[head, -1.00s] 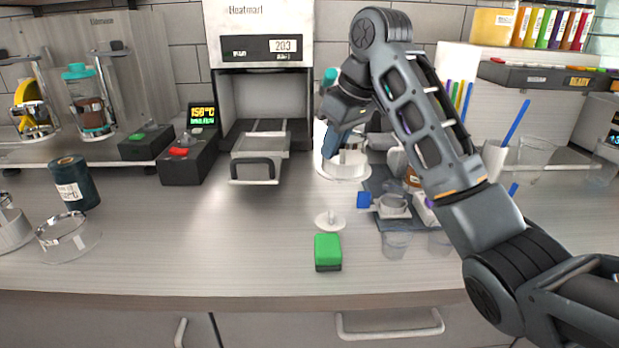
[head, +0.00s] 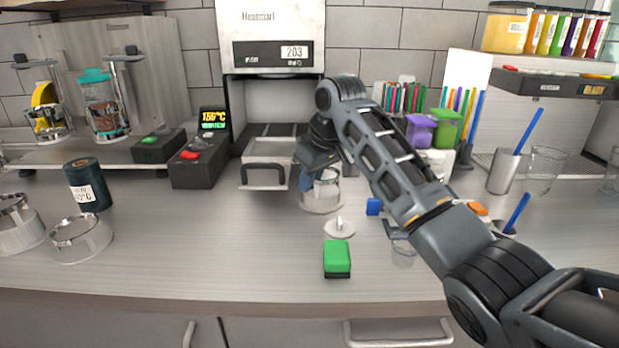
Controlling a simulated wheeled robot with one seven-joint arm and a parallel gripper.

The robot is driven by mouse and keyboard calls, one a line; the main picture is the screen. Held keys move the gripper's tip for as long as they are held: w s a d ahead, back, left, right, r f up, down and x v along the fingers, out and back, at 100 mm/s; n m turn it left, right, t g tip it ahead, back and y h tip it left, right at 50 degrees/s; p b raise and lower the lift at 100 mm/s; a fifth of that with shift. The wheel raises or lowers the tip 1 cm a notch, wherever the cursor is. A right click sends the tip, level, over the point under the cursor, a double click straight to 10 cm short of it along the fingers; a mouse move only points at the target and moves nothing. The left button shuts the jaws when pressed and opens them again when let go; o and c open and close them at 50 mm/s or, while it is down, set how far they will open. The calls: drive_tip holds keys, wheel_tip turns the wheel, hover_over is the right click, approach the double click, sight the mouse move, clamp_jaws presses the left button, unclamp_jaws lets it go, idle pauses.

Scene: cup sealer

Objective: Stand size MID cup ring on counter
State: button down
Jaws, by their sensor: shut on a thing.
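A metal cup ring (head: 326,199) is upright at the middle of the counter (head: 205,250), just right of the sealer's drawer. My gripper (head: 310,186) is shut on the left part of its wall. The fingers hide part of the ring, and I cannot tell whether its base touches the counter. Two other metal cup rings stand at the left: one in front (head: 82,240) and one at the picture's edge (head: 18,228). No size marks are readable on the rings.
The sealer drawer (head: 265,176) juts out left of my gripper. A small white lidded disc (head: 339,228) and a green block (head: 337,259) lie in front of the held ring. A dark roll (head: 87,186) stands left. The counter's front left middle is clear.

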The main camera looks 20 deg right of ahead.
drive_tip(key=c, duration=1.2)
unclamp_jaws()
drive_tip(key=v, duration=1.2)
drive_tip(key=shift+d+b, duration=0.1)
drive_tip(key=shift+b, duration=0.3)
